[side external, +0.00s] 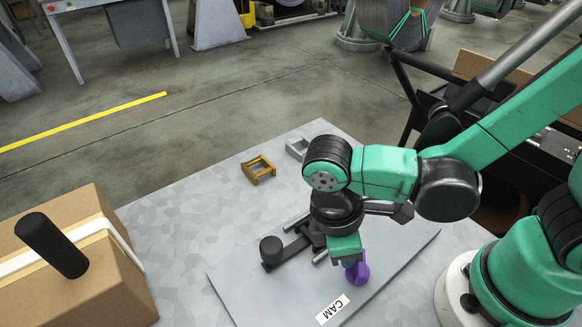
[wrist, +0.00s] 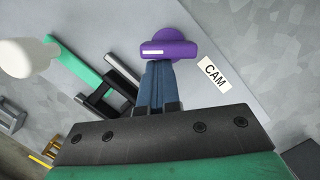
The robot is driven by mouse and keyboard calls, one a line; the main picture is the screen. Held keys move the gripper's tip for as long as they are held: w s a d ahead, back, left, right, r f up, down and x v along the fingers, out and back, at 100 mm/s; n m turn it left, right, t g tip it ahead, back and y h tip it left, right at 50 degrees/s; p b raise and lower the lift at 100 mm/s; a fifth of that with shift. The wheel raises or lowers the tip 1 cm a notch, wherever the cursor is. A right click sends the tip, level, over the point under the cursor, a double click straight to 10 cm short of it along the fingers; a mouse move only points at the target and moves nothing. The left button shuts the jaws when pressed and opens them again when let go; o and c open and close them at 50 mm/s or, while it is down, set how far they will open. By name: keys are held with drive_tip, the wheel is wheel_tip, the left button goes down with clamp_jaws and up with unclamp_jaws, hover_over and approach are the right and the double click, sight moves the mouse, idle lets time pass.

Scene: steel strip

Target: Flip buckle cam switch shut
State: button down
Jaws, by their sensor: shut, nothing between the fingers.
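The purple cam switch (side external: 358,271) stands on a flat grey plate (side external: 232,282) beside a white label reading CAM (side external: 332,309). In the wrist view the purple switch (wrist: 172,47) shows a rounded base and a bar with a pale mark. My gripper (side external: 346,258) points down at the switch and partly hides it in the side view. In the wrist view my gripper's fingers (wrist: 156,68) are together and empty, their tips right at the bar's edge. I cannot tell whether they touch it.
A black fixture with a round knob (side external: 271,250) is on the plate left of my gripper. A yellow-brown buckle frame (side external: 258,169) and a grey one (side external: 297,148) lie farther back on the table. A strapped cardboard box (side external: 85,275) stands at the left.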

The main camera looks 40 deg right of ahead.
drive_tip(key=shift+d+m, duration=0.25)
drive_tip(key=shift+m, duration=0.15)
drive_tip(key=shift+d+m, duration=0.1)
drive_tip(key=shift+m, duration=0.4)
drive_tip(key=shift+s+a, duration=0.6)
drive_tip(key=shift+w+a, duration=0.1)
drive_tip(key=w+a, duration=0.3)
drive_tip(key=shift+a+r, duration=0.1)
drive_tip(key=shift+r, duration=0.2)
drive_tip(key=v, duration=0.9)
drive_tip(key=shift+w+r, duration=0.2)
